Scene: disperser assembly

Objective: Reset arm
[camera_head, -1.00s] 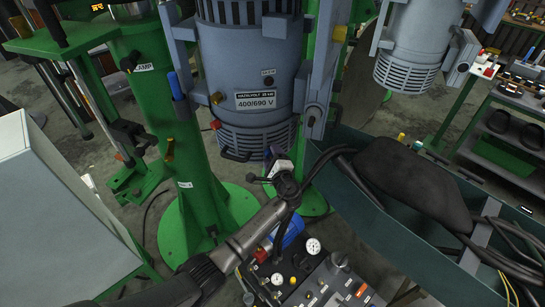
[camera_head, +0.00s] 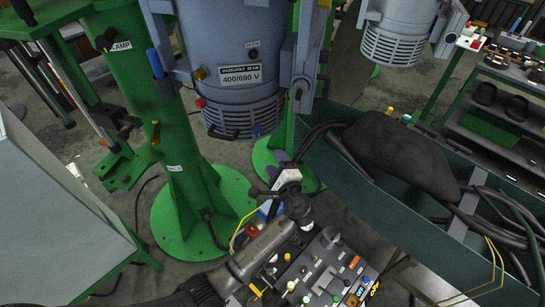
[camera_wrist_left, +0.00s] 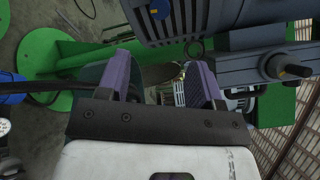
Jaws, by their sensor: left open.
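My left gripper (camera_head: 281,157) reaches up from the bottom of the head view, with a white body and purple fingers. It is just below and in front of a grey-blue motor (camera_head: 240,75) marked 400/690 V. In the left wrist view the gripper (camera_wrist_left: 165,82) has its two purple fingers apart, with nothing visible held between them. The motor's ribbed housing (camera_wrist_left: 190,22) shows beyond and above the fingers. The right gripper is not in view.
A dark teal trough (camera_head: 400,225) with black hoses lies right. Green columns on round bases (camera_head: 172,225) stand left, near a grey cabinet (camera_head: 45,225). A second motor (camera_head: 398,35) hangs upper right.

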